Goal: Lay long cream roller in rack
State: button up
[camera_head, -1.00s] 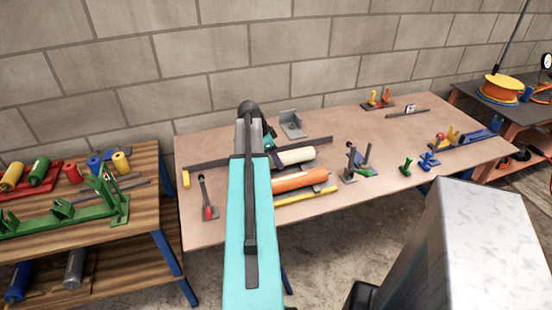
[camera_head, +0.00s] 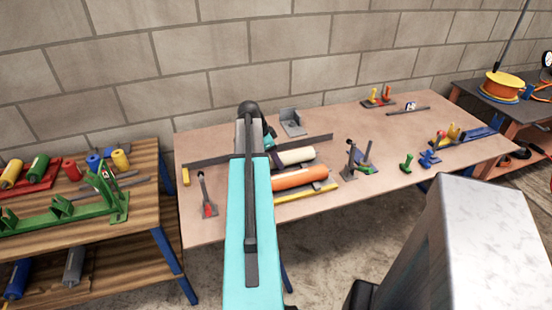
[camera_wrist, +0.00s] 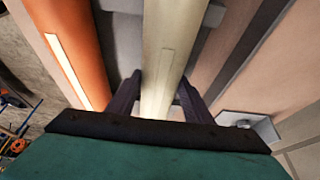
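The long cream roller (camera_head: 296,157) lies on the table's left part, beside and behind an orange roller (camera_head: 300,178). A grey rack with a yellow front bar (camera_head: 312,192) sits under and in front of the orange roller. In the wrist view the cream roller (camera_wrist: 168,55) runs away between the two dark fingers of my gripper (camera_wrist: 161,80). Both fingertips appear to touch its sides. The orange roller (camera_wrist: 70,45) is to its left, apart from it. The supports under the cream roller are mostly hidden. In the head view my arm hides its left end.
A long dark bar (camera_head: 215,156) lies behind the rollers, with a grey bracket (camera_head: 291,124) farther back. A small stand with a red base (camera_head: 209,205) is left of my arm. Another dark stand (camera_head: 352,165) is right of the rack.

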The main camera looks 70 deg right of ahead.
jog(key=o, duration=0.4)
jog(key=shift+b+v, duration=0.95)
jog(key=shift+v, duration=6.05)
jog(key=shift+s, duration=0.15)
